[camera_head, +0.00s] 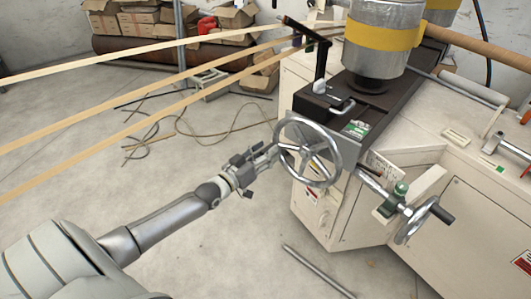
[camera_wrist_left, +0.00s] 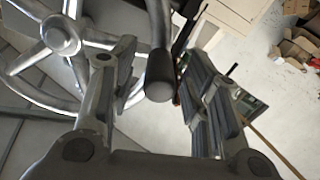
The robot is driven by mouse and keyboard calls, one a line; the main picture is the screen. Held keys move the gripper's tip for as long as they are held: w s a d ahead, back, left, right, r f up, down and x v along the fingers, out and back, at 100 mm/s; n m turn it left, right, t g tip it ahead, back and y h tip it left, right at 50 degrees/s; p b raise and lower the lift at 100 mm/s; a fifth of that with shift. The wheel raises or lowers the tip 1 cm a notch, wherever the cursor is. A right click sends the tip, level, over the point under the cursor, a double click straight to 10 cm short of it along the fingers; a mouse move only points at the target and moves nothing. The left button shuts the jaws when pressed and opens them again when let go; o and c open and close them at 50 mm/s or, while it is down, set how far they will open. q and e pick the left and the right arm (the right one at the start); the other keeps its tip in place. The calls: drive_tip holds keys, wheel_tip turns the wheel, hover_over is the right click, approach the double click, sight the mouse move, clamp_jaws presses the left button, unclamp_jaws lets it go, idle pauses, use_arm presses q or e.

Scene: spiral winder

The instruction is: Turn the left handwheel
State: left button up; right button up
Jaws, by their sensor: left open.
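The left handwheel (camera_head: 326,178) is a silver spoked wheel on the front of the cream machine. It also shows at the left of the left wrist view (camera_wrist_left: 62,36). My left gripper (camera_head: 266,157) is at the wheel's left side in the head view, fingers pointing towards the rim. It is open. In the left wrist view a crank handle with a dark rounded grip (camera_wrist_left: 160,78) appears between the two spread fingers, with a visible gap on each side. In the head view my gripper largely hides this handle. My right gripper is not in view.
A second handwheel (camera_head: 411,226) with a dark handle sits lower right on the machine (camera_head: 345,222). Long tan strips (camera_head: 150,94) cross the upper left. A metal rod (camera_head: 317,271) and cables (camera_head: 215,138) lie on the floor. Cardboard boxes (camera_head: 140,20) stand at the back.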

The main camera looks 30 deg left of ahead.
use_arm(q)
drive_tip(key=shift+w, duration=0.2)
clamp_jaws()
idle(0.3)
